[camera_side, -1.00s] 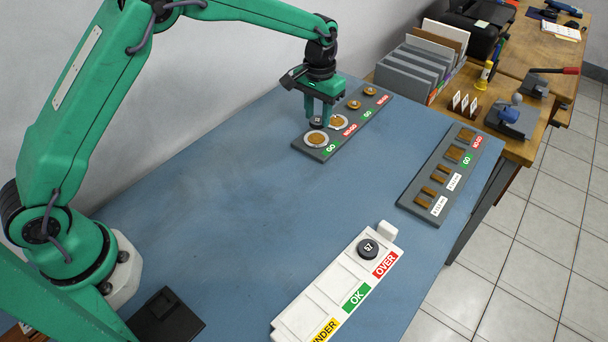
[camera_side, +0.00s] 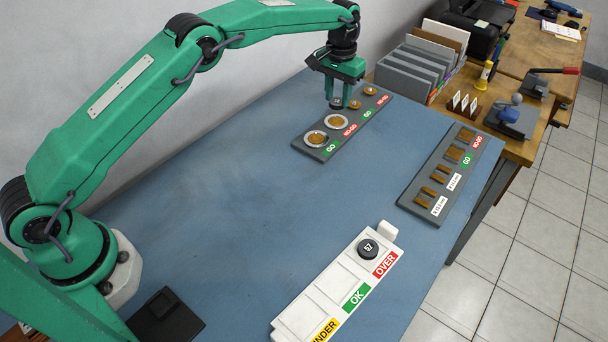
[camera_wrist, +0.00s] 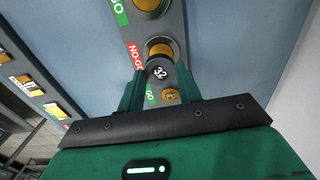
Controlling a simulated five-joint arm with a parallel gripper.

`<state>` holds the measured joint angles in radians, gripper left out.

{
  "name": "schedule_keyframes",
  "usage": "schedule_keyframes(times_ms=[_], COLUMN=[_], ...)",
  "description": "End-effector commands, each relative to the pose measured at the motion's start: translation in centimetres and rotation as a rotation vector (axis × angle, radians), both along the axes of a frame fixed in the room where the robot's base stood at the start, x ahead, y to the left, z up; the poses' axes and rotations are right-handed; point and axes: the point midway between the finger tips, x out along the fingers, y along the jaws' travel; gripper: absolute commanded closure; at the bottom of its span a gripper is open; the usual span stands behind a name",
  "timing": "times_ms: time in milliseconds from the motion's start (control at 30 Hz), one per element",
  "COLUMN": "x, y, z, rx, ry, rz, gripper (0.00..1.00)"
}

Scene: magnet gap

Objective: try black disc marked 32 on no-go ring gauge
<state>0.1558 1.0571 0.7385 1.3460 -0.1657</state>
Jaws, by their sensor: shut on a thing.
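My gripper (camera_side: 343,104) is shut on the black disc marked 32 (camera_wrist: 159,72), which sits between the two fingertips in the wrist view. In the side view the disc (camera_side: 336,103) shows as a dark shape under the fingers, apparently above the gauge plate. The no-go ring gauge (camera_side: 336,121), a pale ring with a brown centre beside a red NO-GO label, lies just below the disc in the picture. In the wrist view the disc partly overlaps this ring (camera_wrist: 155,43). The large go ring (camera_side: 316,138) lies beside it, empty.
Two smaller ring gauges (camera_side: 370,91) lie farther along the same grey plate (camera_side: 301,145). A second gauge plate (camera_side: 409,203) lies at the right. A white sorting tray (camera_side: 310,298) at the front holds a black disc marked 57 (camera_side: 368,249). The blue table middle is clear.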

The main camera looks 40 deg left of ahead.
Motion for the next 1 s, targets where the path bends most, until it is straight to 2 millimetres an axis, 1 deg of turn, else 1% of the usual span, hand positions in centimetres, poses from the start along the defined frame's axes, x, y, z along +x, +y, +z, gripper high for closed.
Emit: schedule_keyframes(times_ms=[200, 667, 1000], x=[0.53, 0.54, 0.54], y=[0.08, 0.07, 0.06], z=[0.08, 0.06, -0.87], rx=[0.0, 0.0, 0.0], ry=[-0.001, 0.0, 0.001], rz=[0.001, 0.003, 0.003], gripper=[0.89, 0.89, 0.89])
